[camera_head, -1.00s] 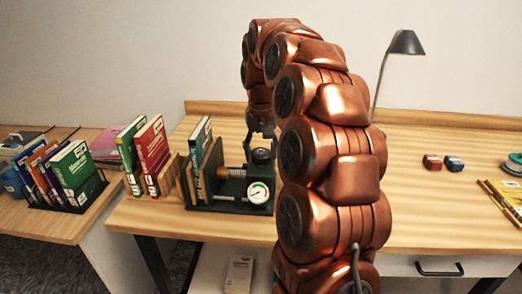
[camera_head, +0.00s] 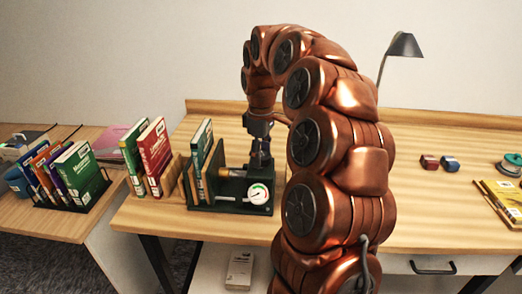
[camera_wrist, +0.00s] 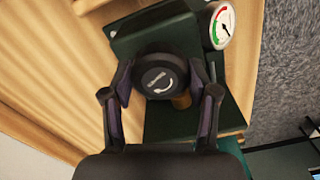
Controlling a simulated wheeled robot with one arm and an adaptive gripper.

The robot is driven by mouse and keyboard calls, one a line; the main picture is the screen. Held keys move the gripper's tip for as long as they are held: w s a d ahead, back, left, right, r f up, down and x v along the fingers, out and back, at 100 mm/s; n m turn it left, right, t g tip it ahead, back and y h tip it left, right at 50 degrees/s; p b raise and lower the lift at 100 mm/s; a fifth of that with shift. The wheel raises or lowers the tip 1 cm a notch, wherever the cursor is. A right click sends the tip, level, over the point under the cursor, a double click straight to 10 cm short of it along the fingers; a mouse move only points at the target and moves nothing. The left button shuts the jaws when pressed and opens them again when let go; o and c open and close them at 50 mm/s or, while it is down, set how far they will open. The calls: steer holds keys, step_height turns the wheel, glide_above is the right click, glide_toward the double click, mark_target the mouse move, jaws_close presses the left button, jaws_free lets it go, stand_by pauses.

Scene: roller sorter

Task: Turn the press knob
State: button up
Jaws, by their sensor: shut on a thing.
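The press knob (camera_wrist: 158,76) is a round black cap with a white curved arrow and lettering on top, seen in the wrist view. It sits on the dark green press (camera_head: 232,205), which also shows in the wrist view (camera_wrist: 165,35). My gripper (camera_wrist: 165,90) points down over the knob and is shut on it, one finger on each side. In the head view my gripper (camera_head: 260,155) is upright above the press, and the knob is mostly hidden by the fingers. A white gauge (camera_head: 258,193) with a coloured scale is on the press front. A green book (camera_head: 200,150) stands in the press.
A red book (camera_head: 155,152) and another green book stand left of the press. Several books stand in a rack (camera_head: 72,208) on the side table. A lamp (camera_head: 404,46), small red and blue blocks (camera_head: 450,163) and yellow books (camera_head: 505,204) are on the right. The table middle-right is clear.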

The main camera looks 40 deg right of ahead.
steer(key=n+p, duration=0.1)
steer(key=n, duration=0.2)
steer(key=shift+r+n+p, duration=0.15)
steer(key=shift+n+p, duration=0.15)
steer(key=shift+n, duration=0.1)
steer(key=n+p, duration=0.1)
steer(key=n, duration=0.2)
steer(key=shift+n+p, duration=0.3)
steer(key=shift+p, duration=0.1)
steer(key=n+p, duration=0.3)
steer(key=n, duration=0.3)
steer(key=n+p, duration=0.2)
steer(key=n, duration=0.1)
steer(key=n+p, duration=0.2)
steer(key=n, duration=0.2)
steer(key=shift+n, duration=0.3)
steer(key=n+p, duration=0.3)
steer(key=n, duration=0.1)
steer(key=shift+n+p, duration=1.05)
steer(key=shift+n, duration=0.15)
